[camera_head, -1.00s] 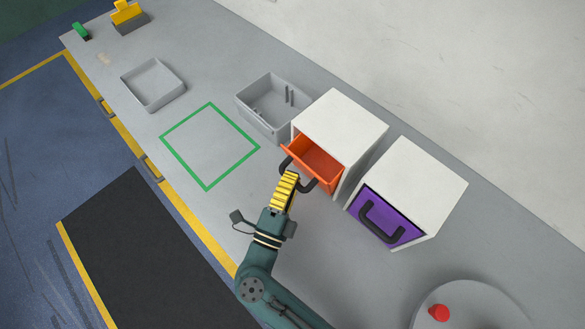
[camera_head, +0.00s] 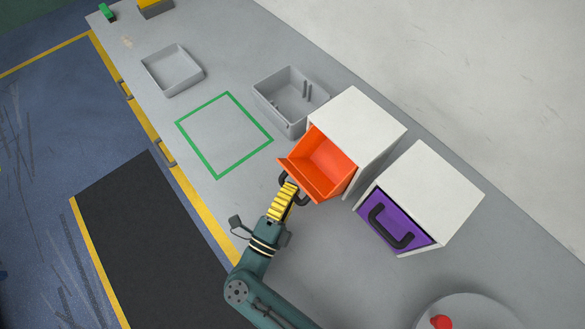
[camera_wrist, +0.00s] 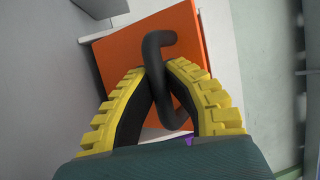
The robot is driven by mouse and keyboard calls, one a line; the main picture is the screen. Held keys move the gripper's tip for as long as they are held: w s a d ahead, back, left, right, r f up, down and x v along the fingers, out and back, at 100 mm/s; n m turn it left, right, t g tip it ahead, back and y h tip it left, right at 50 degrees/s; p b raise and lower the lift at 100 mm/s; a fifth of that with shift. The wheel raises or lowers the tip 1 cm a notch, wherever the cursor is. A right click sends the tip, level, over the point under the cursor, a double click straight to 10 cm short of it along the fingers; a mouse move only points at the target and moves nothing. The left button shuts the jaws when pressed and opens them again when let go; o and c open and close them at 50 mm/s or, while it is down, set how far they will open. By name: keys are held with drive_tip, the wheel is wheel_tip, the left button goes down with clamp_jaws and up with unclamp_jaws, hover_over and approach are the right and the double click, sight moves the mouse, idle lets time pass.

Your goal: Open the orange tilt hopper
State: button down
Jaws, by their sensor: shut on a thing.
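The orange tilt hopper (camera_head: 322,160) is tilted out of the front of its white cabinet (camera_head: 360,122), and its empty inside shows from above. Its dark handle (camera_wrist: 158,55) crosses between my fingers in the wrist view, in front of the orange face (camera_wrist: 120,60). My gripper (camera_head: 290,188) has yellow ribbed fingers, which also show in the wrist view (camera_wrist: 158,75). They are shut on the handle at the hopper's lower front. Part of the handle is hidden behind the fingers.
A second white cabinet (camera_head: 435,185) with a shut purple hopper (camera_head: 395,222) stands to the right. A grey divided bin (camera_head: 290,100), a shallow grey tray (camera_head: 172,70) and a green square outline (camera_head: 224,135) are to the left. A round grey plate (camera_head: 470,308) carries a red object (camera_head: 441,321).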

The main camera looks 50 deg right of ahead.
drive_tip(key=shift+r, duration=0.1)
drive_tip(key=c, duration=1.2)
unclamp_jaws()
drive_tip(key=shift+a, duration=0.2)
drive_tip(key=shift+o, duration=0.8)
drive_tip(key=shift+d, duration=0.1)
drive_tip(key=v, duration=1.2)
